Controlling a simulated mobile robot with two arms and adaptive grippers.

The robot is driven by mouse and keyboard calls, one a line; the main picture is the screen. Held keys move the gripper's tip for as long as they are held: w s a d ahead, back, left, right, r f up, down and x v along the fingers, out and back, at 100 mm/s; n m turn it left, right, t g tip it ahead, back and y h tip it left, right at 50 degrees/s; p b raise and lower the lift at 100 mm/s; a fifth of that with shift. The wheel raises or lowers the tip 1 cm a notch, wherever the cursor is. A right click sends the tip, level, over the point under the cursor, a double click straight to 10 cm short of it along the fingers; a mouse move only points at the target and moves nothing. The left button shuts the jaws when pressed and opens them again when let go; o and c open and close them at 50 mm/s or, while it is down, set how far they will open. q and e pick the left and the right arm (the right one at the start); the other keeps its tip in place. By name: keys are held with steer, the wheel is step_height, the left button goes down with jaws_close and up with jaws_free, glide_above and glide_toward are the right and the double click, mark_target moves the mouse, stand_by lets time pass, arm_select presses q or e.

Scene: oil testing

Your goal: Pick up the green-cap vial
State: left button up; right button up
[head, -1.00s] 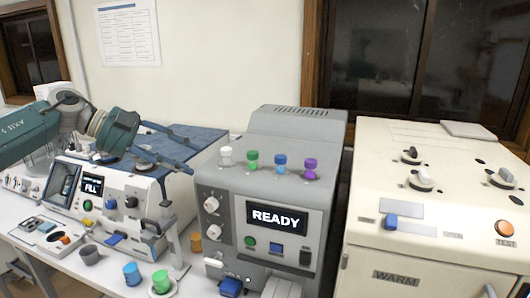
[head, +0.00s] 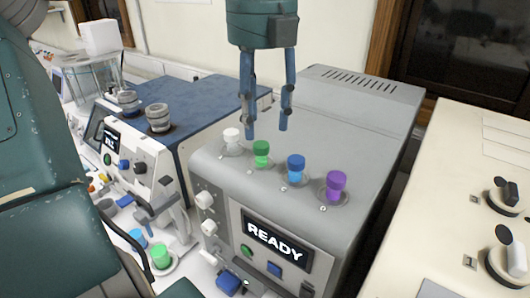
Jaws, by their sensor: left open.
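The green-cap vial (head: 261,153) stands upright in the top of the grey machine (head: 355,125). It is second from the left in a row with a white-cap vial (head: 231,138), a blue-cap vial (head: 296,167) and a purple-cap vial (head: 336,184). My left gripper (head: 265,130) points down, open and empty. Its two blue fingers are spread, and in the picture their tips are just above the green cap; they do not appear to hold it. The vial's lower part is hidden in its socket. My right gripper is not in view.
The grey machine's display (head: 273,241) reads READY. A blue-topped machine (head: 200,105) stands to the left and a cream machine (head: 450,200) to the right. A green cup (head: 160,256) and a blue cup (head: 138,239) stand on the table below. My arm covers the left foreground.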

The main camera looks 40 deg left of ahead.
mark_target(260, 144)
arm_select(q)
steer(key=shift+f, duration=0.6)
steer(key=shift+w+f, duration=0.1)
steer(key=shift+f, duration=0.2)
step_height(260, 144, down, 2)
steer(key=shift+f+p, duration=0.15)
steer(key=shift+p, duration=1)
steer(key=shift+s+f+p, duration=0.2)
steer(key=shift+f+p, duration=0.15)
steer(key=shift+f, duration=0.85)
steer(key=shift+a+f, duration=0.1)
steer(key=shift+f, duration=0.3)
steer(key=shift+c, duration=0.8)
steer(key=c, duration=0.9)
jaws_close()
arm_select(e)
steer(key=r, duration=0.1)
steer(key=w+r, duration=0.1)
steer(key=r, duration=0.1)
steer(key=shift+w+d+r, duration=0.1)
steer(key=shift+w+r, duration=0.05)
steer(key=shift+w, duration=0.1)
